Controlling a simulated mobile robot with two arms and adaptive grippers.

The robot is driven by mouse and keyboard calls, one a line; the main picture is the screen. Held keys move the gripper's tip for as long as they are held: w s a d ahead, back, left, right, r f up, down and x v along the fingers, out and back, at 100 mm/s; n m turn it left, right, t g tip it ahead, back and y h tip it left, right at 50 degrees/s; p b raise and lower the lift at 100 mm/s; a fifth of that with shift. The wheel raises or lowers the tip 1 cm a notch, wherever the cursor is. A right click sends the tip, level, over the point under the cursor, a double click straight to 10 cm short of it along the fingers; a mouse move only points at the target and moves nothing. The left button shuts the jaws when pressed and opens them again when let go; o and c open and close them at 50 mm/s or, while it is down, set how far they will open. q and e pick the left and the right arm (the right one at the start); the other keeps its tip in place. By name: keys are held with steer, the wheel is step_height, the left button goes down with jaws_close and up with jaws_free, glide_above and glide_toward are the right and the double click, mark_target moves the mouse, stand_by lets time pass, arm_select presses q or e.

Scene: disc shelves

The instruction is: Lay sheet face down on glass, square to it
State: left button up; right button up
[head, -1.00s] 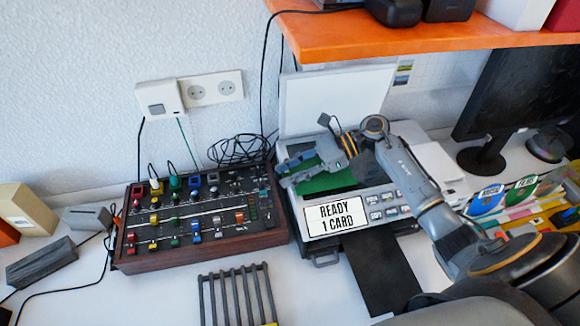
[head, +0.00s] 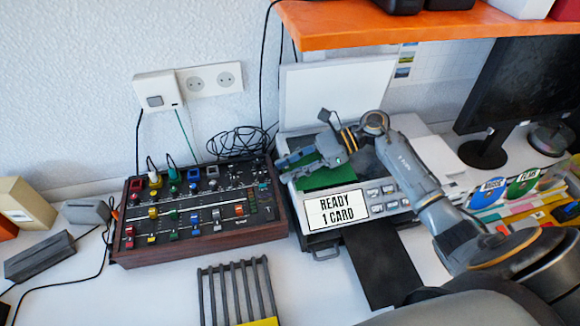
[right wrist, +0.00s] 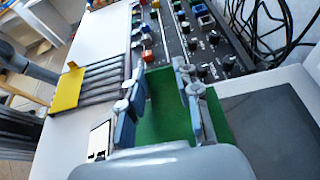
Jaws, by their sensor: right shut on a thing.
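The green sheet (head: 328,177) is over the scanner's bed, below my right gripper (head: 292,163). In the right wrist view the sheet (right wrist: 168,100) shows between the two fingers of the right gripper (right wrist: 160,85), which is shut on it. The scanner (head: 372,189) has its white lid (head: 336,95) raised, and its display reads "READY 1 CARD". The dark glass (right wrist: 270,120) shows beside the sheet in the right wrist view. Whether the sheet touches the glass or is square to it, I cannot tell. My left gripper is not in view.
A mixer with coloured knobs (head: 200,210) stands close left of the scanner. An empty dark rack (head: 237,295) is in front. An orange shelf (head: 420,25) hangs above. A monitor (head: 525,80) and coloured discs (head: 507,190) are at the right.

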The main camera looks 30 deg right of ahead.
steer(key=shift+f, duration=0.25)
steer(key=o, duration=0.8)
steer(key=v, duration=1.2)
